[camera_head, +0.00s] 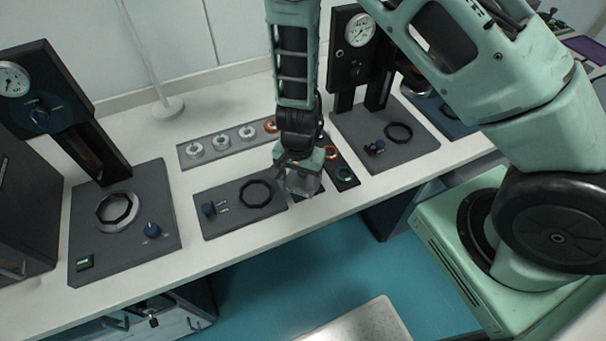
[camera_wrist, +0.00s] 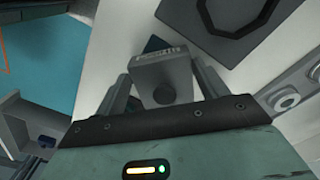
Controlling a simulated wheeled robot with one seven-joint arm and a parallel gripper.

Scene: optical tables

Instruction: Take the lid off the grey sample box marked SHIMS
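A small grey box (camera_wrist: 160,72) with a round dark knob (camera_wrist: 163,95) on its lid shows in the wrist view. Its label strip is too small to read surely. In the head view the box (camera_head: 300,183) is a pale grey block at the bench's front edge, partly hidden under my gripper (camera_head: 297,172). In the wrist view my gripper (camera_wrist: 165,88) has its two fingers wide apart, one on each side of the box, with clear gaps beside the knob. I cannot tell whether the fingers touch the lid's sides. The lid appears to be on the box.
A dark plate (camera_head: 240,205) with a black ring and blue knob lies just left of my gripper. A grey strip (camera_head: 235,140) with several round parts lies behind. A dark tray (camera_head: 342,172) is close on the right. Gauge presses (camera_head: 125,220) stand on both sides.

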